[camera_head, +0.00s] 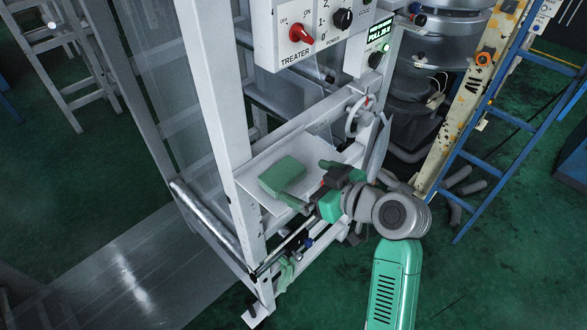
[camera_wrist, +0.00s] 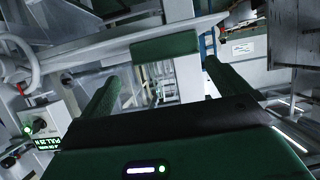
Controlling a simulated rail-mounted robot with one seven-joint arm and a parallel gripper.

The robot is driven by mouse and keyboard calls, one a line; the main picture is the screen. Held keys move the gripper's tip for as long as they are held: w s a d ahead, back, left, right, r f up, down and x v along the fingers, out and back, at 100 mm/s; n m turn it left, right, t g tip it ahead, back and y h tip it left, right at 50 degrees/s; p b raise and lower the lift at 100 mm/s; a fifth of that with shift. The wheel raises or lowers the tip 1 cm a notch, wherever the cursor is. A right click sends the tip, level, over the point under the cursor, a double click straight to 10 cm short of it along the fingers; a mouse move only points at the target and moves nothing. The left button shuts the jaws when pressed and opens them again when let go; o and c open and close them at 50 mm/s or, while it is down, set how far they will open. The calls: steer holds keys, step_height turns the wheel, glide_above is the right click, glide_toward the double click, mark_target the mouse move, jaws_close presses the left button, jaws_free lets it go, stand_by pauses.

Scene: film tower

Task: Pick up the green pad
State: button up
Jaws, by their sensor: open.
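The green pad (camera_head: 282,174) is a thick block lying on a white tray (camera_head: 254,190) fixed to the machine's white frame. My gripper (camera_head: 310,182) is open at the tray's right side, with its two green fingers pointing towards the pad. In the wrist view the pad (camera_wrist: 165,46) shows as a dark green bar beyond the fingertips, roughly between them. There the gripper (camera_wrist: 160,74) has nothing between its fingers. I cannot tell the exact gap from the fingertips to the pad.
A control panel with a red TREATER knob (camera_head: 301,33) stands above the tray. White frame posts (camera_head: 221,110) stand beside the tray. A blue ladder (camera_head: 500,140) is at the right. A metal roller (camera_head: 206,218) runs at the left. Green floor lies open at the far left.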

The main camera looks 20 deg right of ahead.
mark_target(285, 175)
steer(key=shift+w+a+f, duration=0.1)
steer(key=shift+w+a, duration=0.05)
steer(key=shift+a, duration=0.2)
steer(key=p+x, duration=0.1)
steer(key=x, duration=0.6)
steer(key=shift+w+a+p, duration=0.15)
steer(key=shift+a+p, duration=0.1)
steer(key=shift+p, duration=0.15)
steer(key=shift+c, duration=0.4)
steer(key=c, duration=0.6)
